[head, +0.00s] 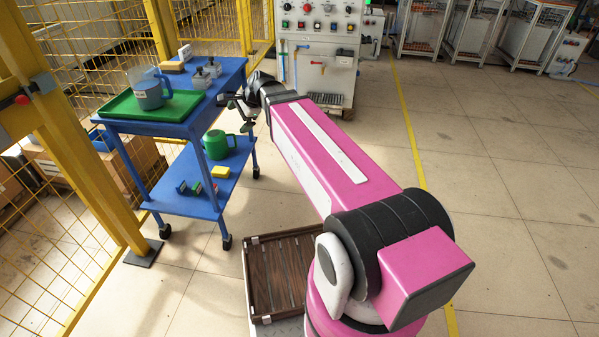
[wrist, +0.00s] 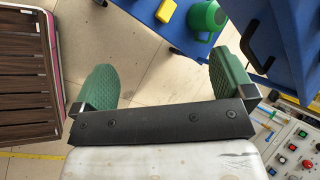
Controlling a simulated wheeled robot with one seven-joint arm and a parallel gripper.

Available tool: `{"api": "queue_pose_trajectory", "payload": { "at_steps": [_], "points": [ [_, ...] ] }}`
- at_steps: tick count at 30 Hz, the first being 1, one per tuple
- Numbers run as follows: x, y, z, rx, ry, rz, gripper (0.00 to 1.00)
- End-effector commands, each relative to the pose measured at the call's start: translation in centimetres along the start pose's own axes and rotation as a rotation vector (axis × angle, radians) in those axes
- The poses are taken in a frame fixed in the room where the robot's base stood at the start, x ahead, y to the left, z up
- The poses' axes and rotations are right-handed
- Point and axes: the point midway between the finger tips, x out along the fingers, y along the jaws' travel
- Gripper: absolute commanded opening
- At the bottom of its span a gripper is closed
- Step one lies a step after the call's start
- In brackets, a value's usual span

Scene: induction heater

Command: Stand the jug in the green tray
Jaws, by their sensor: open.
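A blue-grey jug (head: 150,92) with a white label and a handle on its right stands upright in the green tray (head: 122,109). The tray lies on the top of a blue cart (head: 205,105). My gripper (head: 240,104) is beside the right edge of the cart, away from the jug. In the wrist view its two green fingers (wrist: 163,78) are wide apart with nothing between them. The jug and the tray do not show in the wrist view.
A green mug (head: 216,145), also in the wrist view (wrist: 205,17), and a yellow block (head: 221,172) are on the cart's lower shelf. Small metal items (head: 203,77) stand on the top, right of the tray. Yellow fencing (head: 75,150) borders the cart's left. Floor at right is clear.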

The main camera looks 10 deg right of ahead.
Motion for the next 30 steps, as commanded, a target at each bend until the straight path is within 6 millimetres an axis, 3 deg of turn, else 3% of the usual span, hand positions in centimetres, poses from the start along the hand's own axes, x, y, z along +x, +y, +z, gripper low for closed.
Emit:
{"api": "queue_pose_trajectory", "payload": {
  "at_steps": [1,6,9,13,16,19,30],
  "points": [
    [0.4,3.5,-1.9,-0.102,0.039,0.057,1.00],
    [1.1,13.0,-7.3,-0.483,0.111,0.275,1.00],
    [0.9,18.2,-9.7,-0.688,0.106,0.412,1.00],
    [0.3,23.4,-11.8,-0.896,0.067,0.557,1.00],
    [0.0,25.8,-12.6,-0.997,0.035,0.626,1.00],
    [-0.2,26.8,-13.1,-1.049,0.016,0.660,1.00],
    [-0.2,27.0,-13.2,-1.063,0.011,0.668,1.00]
  ]
}}
